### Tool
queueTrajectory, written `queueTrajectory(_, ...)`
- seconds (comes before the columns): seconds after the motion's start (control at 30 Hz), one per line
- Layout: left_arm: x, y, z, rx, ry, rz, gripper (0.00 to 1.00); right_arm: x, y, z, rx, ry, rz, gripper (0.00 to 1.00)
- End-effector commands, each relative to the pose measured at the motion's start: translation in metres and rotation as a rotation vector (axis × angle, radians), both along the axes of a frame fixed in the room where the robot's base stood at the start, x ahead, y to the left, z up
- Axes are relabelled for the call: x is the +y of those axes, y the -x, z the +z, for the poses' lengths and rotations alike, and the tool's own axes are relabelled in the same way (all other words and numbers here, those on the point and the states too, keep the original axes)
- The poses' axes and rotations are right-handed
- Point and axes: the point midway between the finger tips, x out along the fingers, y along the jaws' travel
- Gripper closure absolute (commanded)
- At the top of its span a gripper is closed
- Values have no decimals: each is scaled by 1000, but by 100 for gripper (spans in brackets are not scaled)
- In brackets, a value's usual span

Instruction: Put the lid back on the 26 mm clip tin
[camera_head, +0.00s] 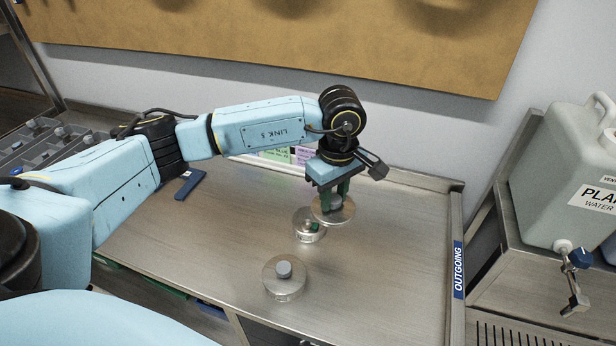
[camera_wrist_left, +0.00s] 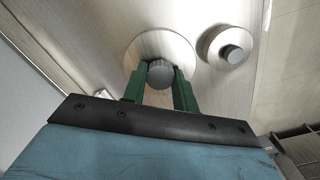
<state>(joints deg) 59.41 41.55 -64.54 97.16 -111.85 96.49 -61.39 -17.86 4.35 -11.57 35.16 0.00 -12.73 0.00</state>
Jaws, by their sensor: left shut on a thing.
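My left gripper (camera_head: 335,198) is shut on the grey knob of a round metal lid (camera_head: 344,214). The lid also shows in the left wrist view (camera_wrist_left: 160,44), its knob between the green fingers. It is held roughly level. The lid overlaps part of the tin's top there and appears raised and off to one side. In the wrist view the tin is hidden. My right gripper is not in view.
A second round tin (camera_head: 284,284), with a grey-knobbed lid on, stands nearer on the steel bench; it also shows in the wrist view (camera_wrist_left: 222,46). A raised edge with an OUTGOING label (camera_head: 458,270) bounds the right. A grey divided tray (camera_head: 40,150) is at left. Bench between is clear.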

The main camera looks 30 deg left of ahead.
Motion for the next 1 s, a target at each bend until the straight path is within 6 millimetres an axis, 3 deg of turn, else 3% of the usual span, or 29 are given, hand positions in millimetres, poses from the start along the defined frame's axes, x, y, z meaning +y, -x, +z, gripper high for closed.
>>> queueTrajectory(0.03, 3, -2, 3, 6, 1, 130, 94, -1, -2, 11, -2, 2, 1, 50)
queueTrajectory(0.5, 51, -14, -16, 3, -1, 1394, 94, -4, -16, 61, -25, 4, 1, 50)
queueTrajectory(0.7, 64, -12, -24, 0, 0, 1687, 94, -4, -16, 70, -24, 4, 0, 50)
queueTrajectory(1.0, 67, -11, -33, -1, 1, 1764, 94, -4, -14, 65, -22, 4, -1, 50)
